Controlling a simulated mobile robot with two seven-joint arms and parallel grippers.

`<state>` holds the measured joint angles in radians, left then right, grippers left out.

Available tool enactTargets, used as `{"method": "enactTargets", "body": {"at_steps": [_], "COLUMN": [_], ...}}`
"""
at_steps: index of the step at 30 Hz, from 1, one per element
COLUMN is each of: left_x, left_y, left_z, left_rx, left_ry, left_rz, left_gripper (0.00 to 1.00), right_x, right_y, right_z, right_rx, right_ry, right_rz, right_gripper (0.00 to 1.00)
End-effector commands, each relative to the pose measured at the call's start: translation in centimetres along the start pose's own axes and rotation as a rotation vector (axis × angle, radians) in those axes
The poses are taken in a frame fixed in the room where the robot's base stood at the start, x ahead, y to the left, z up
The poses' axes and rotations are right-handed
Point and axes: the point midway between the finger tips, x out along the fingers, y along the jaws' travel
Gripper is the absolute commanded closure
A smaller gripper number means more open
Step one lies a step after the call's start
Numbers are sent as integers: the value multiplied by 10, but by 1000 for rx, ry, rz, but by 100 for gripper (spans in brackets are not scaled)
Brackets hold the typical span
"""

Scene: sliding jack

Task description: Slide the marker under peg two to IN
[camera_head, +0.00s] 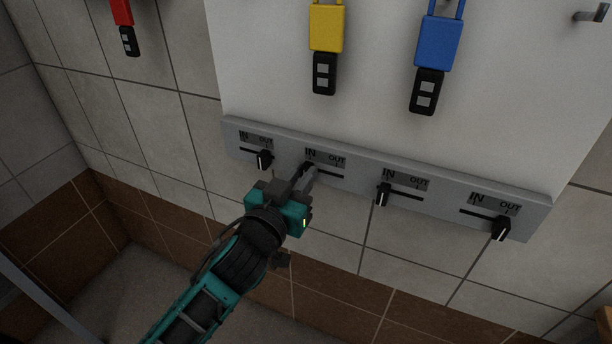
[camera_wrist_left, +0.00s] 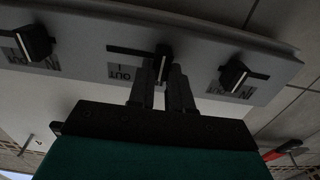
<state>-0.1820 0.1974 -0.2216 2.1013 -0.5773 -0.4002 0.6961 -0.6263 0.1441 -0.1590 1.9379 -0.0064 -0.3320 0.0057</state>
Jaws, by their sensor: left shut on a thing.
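The grey rail (camera_head: 425,208) on the wall has a row of slots, each labelled IN at left and OUT at right. The marker under the yellow padlock, second from left, is a dark knob (camera_wrist_left: 163,63) at the IN end of its slot. The bare slot runs from it toward OUT. My left gripper (camera_head: 307,172) is shut on this marker, its fingers on either side of the knob in the left wrist view (camera_wrist_left: 164,80). In the head view the fingers mostly cover the marker. My right gripper is not in view.
The first marker (camera_head: 264,159) is at OUT, the third (camera_head: 383,193) at IN, the fourth (camera_head: 501,229) at OUT. A red padlock (camera_head: 121,12), a yellow padlock (camera_head: 326,28) and a blue padlock (camera_head: 437,43) hang above. An empty peg (camera_head: 592,15) is at upper right.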

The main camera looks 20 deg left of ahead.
Motion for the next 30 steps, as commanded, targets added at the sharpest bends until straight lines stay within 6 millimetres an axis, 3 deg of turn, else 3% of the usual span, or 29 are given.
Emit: {"method": "enactTargets", "body": {"at_steps": [9,20,30], "left_x": [1,-7,-62], "left_y": [-4,-2,-2], "left_z": [-2,0,2], "left_rx": [5,3,2], "left_ry": [3,-1,-3], "left_rz": [-9,-6,-8], "left_gripper": [55,55,55], "right_x": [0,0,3], "right_y": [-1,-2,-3], "right_z": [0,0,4], "right_rx": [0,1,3], "right_ry": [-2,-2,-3], "right_rz": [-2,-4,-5], "right_gripper": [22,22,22]}}
